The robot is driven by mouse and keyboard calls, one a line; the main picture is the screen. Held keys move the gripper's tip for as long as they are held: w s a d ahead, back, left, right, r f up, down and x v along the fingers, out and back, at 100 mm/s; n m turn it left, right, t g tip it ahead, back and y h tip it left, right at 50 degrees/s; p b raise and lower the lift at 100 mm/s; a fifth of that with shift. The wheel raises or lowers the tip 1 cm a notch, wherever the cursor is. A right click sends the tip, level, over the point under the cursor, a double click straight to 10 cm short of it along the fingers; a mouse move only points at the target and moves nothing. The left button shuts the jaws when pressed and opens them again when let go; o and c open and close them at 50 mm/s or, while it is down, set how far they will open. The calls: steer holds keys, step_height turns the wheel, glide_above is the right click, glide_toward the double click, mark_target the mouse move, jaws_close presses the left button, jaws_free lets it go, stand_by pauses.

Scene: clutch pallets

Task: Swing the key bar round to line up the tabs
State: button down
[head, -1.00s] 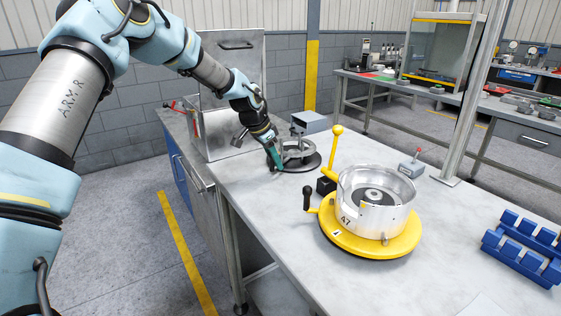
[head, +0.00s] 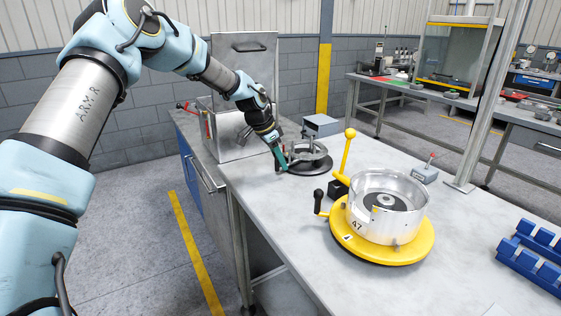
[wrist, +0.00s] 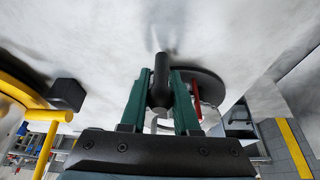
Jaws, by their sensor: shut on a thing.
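A round fixture with a dark disc base (head: 318,168) and a grey metal ring (head: 312,150) stands on the bench beyond the yellow turntable. My gripper (head: 282,162) is low at its left edge. In the wrist view, its two green fingers (wrist: 160,92) are closed around an upright black grip (wrist: 161,78), which I take to be the key bar's handle. The bar itself and the tabs are mostly hidden, so I cannot tell their alignment. A small red part (wrist: 196,97) shows beside the right finger.
A yellow turntable (head: 395,250) carries a silver drum (head: 385,222) and a yellow ball-topped lever (head: 346,150). A grey box (head: 321,124) sits behind the fixture. A metal bin (head: 232,128) is at the left. Blue racks (head: 530,262) lie at right.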

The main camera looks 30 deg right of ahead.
steer(key=shift+f, duration=0.1)
steer(key=c, duration=0.6)
jaws_free()
steer(key=shift+c, duration=0.2)
steer(key=b+v, duration=0.3)
steer(key=v, duration=0.8)
